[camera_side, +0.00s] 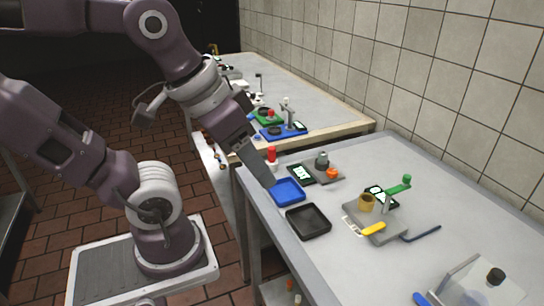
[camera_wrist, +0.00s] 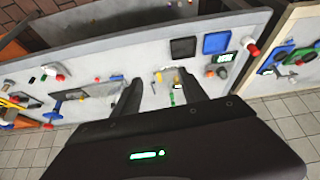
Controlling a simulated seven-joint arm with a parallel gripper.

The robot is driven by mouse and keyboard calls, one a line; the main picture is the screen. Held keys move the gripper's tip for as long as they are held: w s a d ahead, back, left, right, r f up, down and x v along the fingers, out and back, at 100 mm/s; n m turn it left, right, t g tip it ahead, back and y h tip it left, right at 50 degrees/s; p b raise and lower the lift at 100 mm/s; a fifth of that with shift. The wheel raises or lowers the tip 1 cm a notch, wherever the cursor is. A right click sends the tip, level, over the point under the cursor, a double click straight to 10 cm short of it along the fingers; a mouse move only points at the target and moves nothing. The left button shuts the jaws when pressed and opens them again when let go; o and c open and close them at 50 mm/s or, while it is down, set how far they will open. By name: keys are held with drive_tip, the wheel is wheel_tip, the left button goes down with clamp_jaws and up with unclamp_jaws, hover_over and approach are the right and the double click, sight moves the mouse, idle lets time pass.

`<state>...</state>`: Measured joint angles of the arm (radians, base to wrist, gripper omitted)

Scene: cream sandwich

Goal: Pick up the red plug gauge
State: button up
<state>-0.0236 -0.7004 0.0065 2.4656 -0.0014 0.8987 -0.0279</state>
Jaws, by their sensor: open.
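The red plug gauge, a small upright cylinder with a red top and pale lower part, stands near the far left edge of the near bench in the side view (camera_side: 271,155). It appears as a red and white piece right of the trays in the wrist view (camera_wrist: 253,48). My gripper (camera_side: 268,182) hangs just in front of it in the side view, its tip over the blue tray (camera_side: 288,193). In the wrist view my gripper (camera_wrist: 158,82) has its two dark fingers apart with nothing held; the gauge lies outside them, to the upper right.
A black tray (camera_side: 308,221) sits beside the blue one. A dark display (camera_side: 301,174) and a grey block with an orange knob (camera_side: 332,173) stand close behind. A fixture with a green handle (camera_side: 399,186) is further right.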

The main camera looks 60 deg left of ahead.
drive_tip(key=w+a+r+n+g, duration=0.1)
drive_tip(key=w+a+n, duration=0.5)
drive_tip(key=w, duration=0.4)
drive_tip(key=n+g+y, duration=0.1)
drive_tip(key=n+g, duration=0.3)
drive_tip(key=n, duration=0.7)
hover_over(272, 148)
drive_tip(key=d, duration=0.1)
wheel_tip(272, 148, down, 16)
drive_tip(key=shift+s+f, duration=0.1)
drive_tip(key=f, duration=0.4)
drive_tip(key=a+f, duration=0.1)
drive_tip(key=f, duration=0.1)
drive_tip(key=shift+a+f, duration=0.1)
drive_tip(key=shift+f, duration=0.4)
clamp_jaws()
